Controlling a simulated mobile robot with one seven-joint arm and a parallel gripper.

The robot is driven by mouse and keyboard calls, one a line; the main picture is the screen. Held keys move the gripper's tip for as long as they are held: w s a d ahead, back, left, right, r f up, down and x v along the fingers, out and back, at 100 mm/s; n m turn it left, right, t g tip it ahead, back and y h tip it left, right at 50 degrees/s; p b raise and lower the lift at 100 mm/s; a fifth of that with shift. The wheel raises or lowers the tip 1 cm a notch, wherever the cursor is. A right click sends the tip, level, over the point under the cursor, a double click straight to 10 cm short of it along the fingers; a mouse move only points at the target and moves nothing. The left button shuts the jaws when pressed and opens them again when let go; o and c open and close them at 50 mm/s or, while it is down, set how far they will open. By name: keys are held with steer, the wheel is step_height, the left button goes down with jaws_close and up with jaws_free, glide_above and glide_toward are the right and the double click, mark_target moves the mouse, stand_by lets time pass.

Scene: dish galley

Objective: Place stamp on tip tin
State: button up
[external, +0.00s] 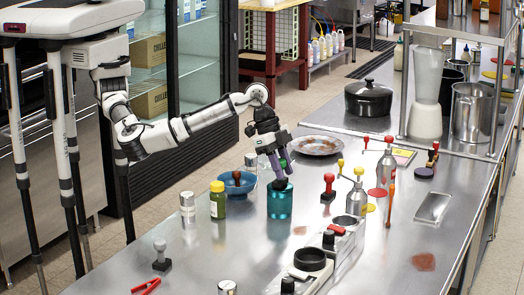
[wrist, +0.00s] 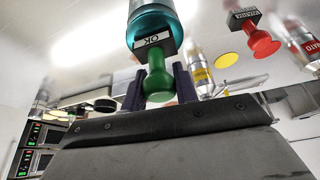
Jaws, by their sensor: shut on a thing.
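My gripper (external: 279,172) is shut on a stamp with a green handle and a dark base. In the wrist view the stamp's green handle (wrist: 157,82) sits between the dark fingers (wrist: 160,88), and its base carries a white label reading OK. A round teal tin (external: 280,204) stands upright on the steel counter directly below my gripper. In the wrist view the teal tin (wrist: 150,22) is right at the stamp's base. The base is at the tin's top; I cannot tell whether it touches. No name is readable on the tin.
A blue bowl (external: 226,184) and a green jar with a yellow lid (external: 218,203) stand left of the tin. A red-handled stamp (external: 328,188) and a metal bottle (external: 355,200) stand right. A plate (external: 317,146) lies behind. Black-topped equipment (external: 310,262) fills the front.

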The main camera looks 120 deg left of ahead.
steer(key=shift+f, duration=0.1)
steer(key=shift+f, duration=0.15)
steer(key=o, duration=1)
steer(key=shift+c, duration=0.2)
